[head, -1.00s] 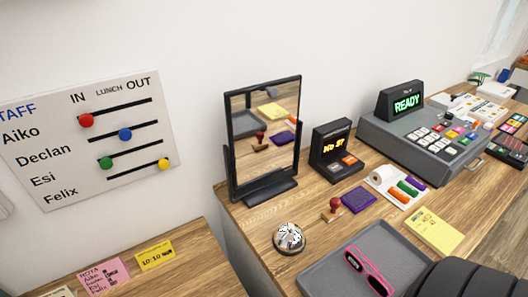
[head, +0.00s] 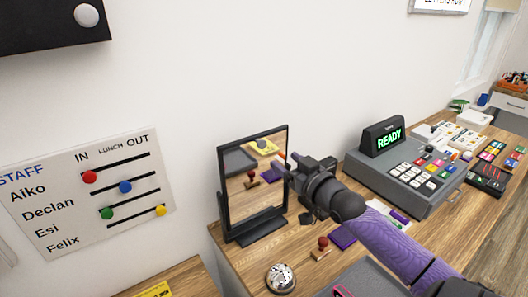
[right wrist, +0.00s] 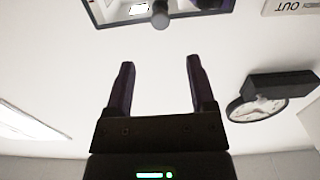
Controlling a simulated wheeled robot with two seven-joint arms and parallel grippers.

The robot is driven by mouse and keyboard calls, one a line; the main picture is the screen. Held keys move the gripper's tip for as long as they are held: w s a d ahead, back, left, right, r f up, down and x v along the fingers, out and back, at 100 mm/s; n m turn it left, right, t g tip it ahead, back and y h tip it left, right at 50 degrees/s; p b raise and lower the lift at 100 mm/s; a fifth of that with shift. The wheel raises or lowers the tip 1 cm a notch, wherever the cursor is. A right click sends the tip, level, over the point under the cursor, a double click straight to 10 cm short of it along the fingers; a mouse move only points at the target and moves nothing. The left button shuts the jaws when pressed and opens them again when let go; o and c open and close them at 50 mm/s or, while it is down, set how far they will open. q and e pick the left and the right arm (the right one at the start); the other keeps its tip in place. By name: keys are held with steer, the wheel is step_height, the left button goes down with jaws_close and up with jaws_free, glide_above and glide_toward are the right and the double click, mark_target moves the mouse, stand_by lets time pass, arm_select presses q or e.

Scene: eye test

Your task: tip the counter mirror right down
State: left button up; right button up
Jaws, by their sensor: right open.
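The counter mirror (head: 222,190) stands upright in its black frame on the left end of the wooden counter, on a dark base. Its glass reflects the stamp and the counter. My right gripper (head: 284,166) is at the mirror's right edge in the head view, its fingers partly overlapping the frame; I cannot tell whether they touch. In the right wrist view the gripper (right wrist: 159,75) has its two dark fingers apart with nothing between them. A dark-framed panel (right wrist: 105,22), seemingly the mirror, shows beyond the fingertips, with a grey round knob-like shape at its edge. My left gripper is not in view.
A bell (head: 281,278), a stamp (head: 322,248) and a purple pad (head: 343,236) lie in front of the mirror. A register (head: 400,180) stands to the right. A staff board (head: 85,200) hangs left. A clock (right wrist: 258,106) shows in the wrist view.

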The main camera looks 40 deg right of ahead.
mark_target(263, 145)
steer(key=w, duration=0.3)
steer(key=w+b, duration=0.1)
steer(key=w, duration=0.1)
steer(key=w+d+b, duration=0.1)
steer(key=w, duration=0.2)
steer(key=shift+w+f, duration=0.1)
steer(key=shift+w, duration=0.75)
steer(key=shift+c, duration=0.7)
jaws_close()
